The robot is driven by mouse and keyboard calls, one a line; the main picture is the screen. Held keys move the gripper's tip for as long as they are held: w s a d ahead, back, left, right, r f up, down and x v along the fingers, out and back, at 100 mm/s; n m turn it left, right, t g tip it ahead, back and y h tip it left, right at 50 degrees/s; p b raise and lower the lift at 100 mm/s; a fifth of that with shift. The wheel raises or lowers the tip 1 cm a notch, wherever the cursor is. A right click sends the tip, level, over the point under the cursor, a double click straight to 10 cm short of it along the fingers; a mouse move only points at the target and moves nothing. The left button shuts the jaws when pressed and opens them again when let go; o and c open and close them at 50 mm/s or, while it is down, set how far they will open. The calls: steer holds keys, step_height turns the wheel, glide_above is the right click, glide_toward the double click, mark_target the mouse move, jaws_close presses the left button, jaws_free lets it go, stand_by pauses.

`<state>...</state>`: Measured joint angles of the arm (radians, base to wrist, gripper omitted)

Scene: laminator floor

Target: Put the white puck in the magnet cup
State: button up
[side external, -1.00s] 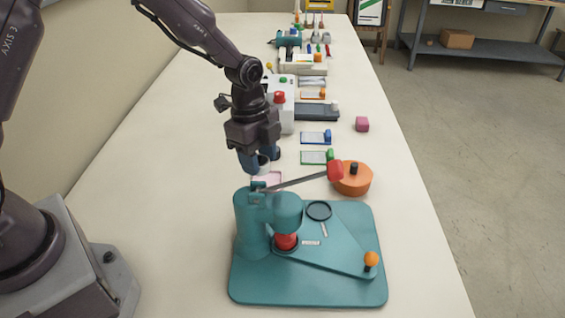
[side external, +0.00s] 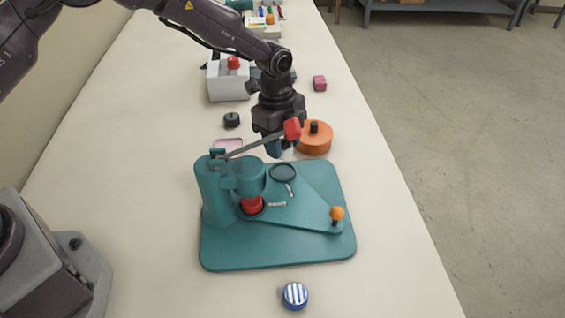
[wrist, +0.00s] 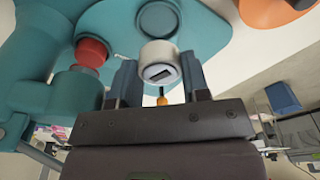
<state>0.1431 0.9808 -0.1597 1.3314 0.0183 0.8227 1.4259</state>
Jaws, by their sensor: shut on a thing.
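The white puck (wrist: 157,56), with a dark slot on its face, is between the two fingers of my gripper (wrist: 158,82) in the wrist view. My gripper is shut on it. In the side view, my gripper (side external: 280,148) hangs just behind the teal press (side external: 290,245), partly hidden by the press's red-tipped lever (side external: 292,128). The puck is not clear there. A dark round cup (side external: 283,173) sits on the press's swing plate, just in front of my gripper. It shows above the puck in the wrist view (wrist: 158,19). The labels beside the cups are unreadable.
An orange round pot (side external: 313,140) stands right beside my gripper. A red die (side external: 251,204) sits under the press head. An orange knob (side external: 337,213) tops the plate's end. A striped blue puck (side external: 294,295), black puck (side external: 232,120) and pink block (side external: 319,83) lie apart.

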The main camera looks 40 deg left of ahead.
mark_target(282, 172)
steer(key=shift+f, duration=2.75)
steer(key=shift+f, duration=0.2)
steer(key=o, duration=0.9)
steer(key=shift+r, duration=0.1)
